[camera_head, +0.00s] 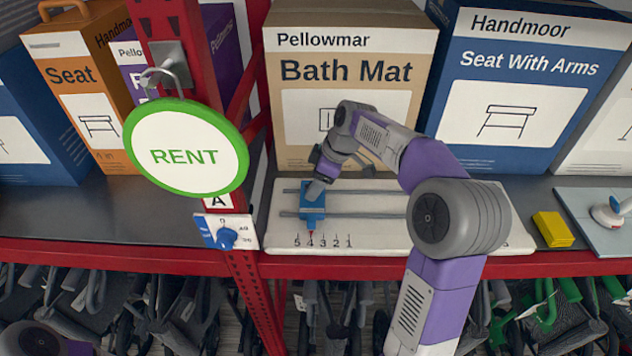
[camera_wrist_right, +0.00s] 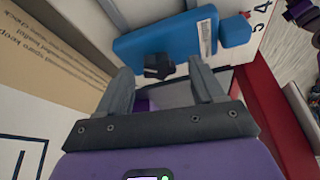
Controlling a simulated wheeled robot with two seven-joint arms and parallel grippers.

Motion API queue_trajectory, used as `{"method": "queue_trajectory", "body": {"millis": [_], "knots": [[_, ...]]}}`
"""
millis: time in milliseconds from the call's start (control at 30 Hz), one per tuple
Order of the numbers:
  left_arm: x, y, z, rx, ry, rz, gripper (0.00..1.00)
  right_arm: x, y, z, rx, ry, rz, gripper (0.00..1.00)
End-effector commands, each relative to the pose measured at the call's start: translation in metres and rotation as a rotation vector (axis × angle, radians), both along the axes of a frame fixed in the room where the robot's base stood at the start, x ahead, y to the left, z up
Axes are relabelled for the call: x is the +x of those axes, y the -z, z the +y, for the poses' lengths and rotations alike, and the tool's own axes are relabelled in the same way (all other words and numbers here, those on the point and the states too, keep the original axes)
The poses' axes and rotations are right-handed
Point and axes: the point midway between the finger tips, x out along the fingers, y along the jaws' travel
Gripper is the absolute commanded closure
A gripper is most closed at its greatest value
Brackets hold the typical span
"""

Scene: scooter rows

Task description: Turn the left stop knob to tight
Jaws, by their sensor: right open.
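The left stop (camera_head: 312,205) is a blue block on two grey rails of a white board (camera_head: 375,236). Its red pointer is at the 4 of a scale marked 5 to 1. In the right wrist view the blue block (camera_wrist_right: 165,42) carries a small black knob (camera_wrist_right: 157,66). My right gripper (camera_wrist_right: 160,78) is open, its two grey fingers on either side of the knob with gaps visible. In the head view the right gripper (camera_head: 320,180) is over the block and partly hides it. The right part of the rails is hidden behind my right arm. My left gripper is out of view.
A green-rimmed RENT sign (camera_head: 186,150) hangs on the red post, above a blue dial (camera_head: 227,238). A Bath Mat box (camera_head: 345,60) stands close behind the board. A yellow block (camera_head: 552,229) lies at right. The shelf's red front edge (camera_head: 540,265) runs below.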

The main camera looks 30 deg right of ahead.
Motion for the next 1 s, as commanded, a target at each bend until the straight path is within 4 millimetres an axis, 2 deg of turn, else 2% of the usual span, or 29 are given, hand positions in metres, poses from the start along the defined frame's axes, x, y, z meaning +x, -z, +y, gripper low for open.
{"method": "queue_trajectory", "body": {"millis": [267, 633, 1000], "knots": [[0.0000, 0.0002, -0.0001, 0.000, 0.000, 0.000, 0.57, 0.0007, 0.0016, 0.0006, 0.000, 0.001, 0.000, 0.33], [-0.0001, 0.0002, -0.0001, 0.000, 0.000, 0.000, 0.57, 0.0005, 0.0014, 0.0005, 0.000, 0.001, 0.000, 0.89], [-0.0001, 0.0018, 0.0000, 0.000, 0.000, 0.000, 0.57, -0.0002, 0.0012, 0.0008, 0.000, 0.069, -0.001, 0.89]]}}
